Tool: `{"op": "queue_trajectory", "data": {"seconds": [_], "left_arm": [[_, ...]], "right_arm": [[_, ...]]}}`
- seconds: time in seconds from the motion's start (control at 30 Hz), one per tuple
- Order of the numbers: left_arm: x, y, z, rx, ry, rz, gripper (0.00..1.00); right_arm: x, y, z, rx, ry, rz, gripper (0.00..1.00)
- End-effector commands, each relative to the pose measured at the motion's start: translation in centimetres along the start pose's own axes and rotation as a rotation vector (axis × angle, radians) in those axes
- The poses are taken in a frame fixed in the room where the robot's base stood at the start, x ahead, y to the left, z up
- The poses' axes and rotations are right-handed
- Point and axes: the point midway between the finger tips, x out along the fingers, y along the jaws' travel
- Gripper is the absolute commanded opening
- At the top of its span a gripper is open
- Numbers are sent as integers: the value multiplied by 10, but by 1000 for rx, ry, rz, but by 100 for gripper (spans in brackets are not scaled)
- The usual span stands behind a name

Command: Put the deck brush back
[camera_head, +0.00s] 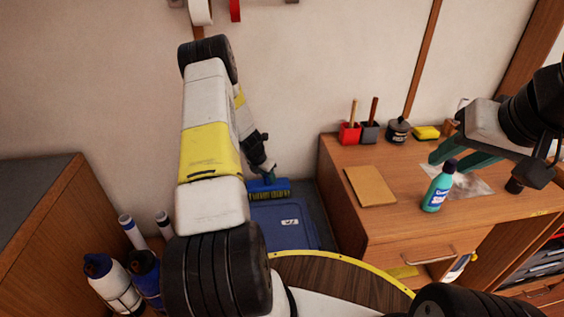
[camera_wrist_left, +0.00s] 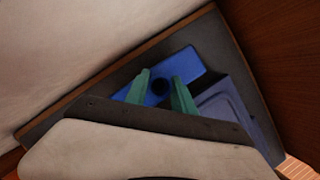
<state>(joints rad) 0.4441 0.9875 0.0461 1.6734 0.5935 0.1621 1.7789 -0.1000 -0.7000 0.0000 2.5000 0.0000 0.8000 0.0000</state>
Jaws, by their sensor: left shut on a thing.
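The deck brush has a blue head with yellowish bristles (camera_head: 268,190), low by the wall at the back edge of a blue lidded bin. My left gripper (camera_head: 264,170) points down over it and is shut on it. In the left wrist view, the blue head (camera_wrist_left: 188,66) shows beyond the green fingers (camera_wrist_left: 161,80), with a dark round spot between them. I cannot tell whether the bristles touch anything. The handle is not clearly seen. My right gripper (camera_head: 450,162) is open above the desk, its green fingers apart, behind a teal bottle (camera_head: 438,188).
The blue bin (camera_head: 282,226) stands between a left cabinet (camera_head: 45,205) and the wooden desk (camera_head: 385,225). The desk carries red and grey holders (camera_head: 350,132), a black jar (camera_head: 397,130), a yellow sponge (camera_head: 426,132) and a brown board (camera_head: 369,186).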

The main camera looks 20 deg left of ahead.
Motion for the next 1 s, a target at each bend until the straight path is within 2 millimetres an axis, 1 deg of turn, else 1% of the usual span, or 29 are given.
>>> {"op": "queue_trajectory", "data": {"seconds": [0.33, 0.37, 0.4, 0.47, 0.73, 0.83, 0.93, 1.0], "left_arm": [[3, 1, -1, 0, -2, 1, 0], [4, 0, -1, 0, -1, 1, 32], [4, 0, -1, 0, -1, 1, 40], [4, 0, -1, 0, -1, 1, 52], [3, 0, -1, 1, -1, 1, 52], [0, 0, 1, 1, -2, 2, 52], [-10, 1, 1, 1, -2, 2, 52], [-22, 1, 1, 1, -3, 2, 52]], "right_arm": [[0, 0, 0, 0, 0, 0, 36], [0, 0, 0, 0, 0, 0, 36], [0, 0, 0, 0, 0, 0, 36], [0, 0, 0, 0, 0, 0, 36], [0, 0, 0, 0, 0, 0, 36], [0, 0, 0, 0, 0, 0, 36], [0, 0, 0, 0, 0, 0, 36], [0, 0, 0, 0, 0, 0, 36]]}}
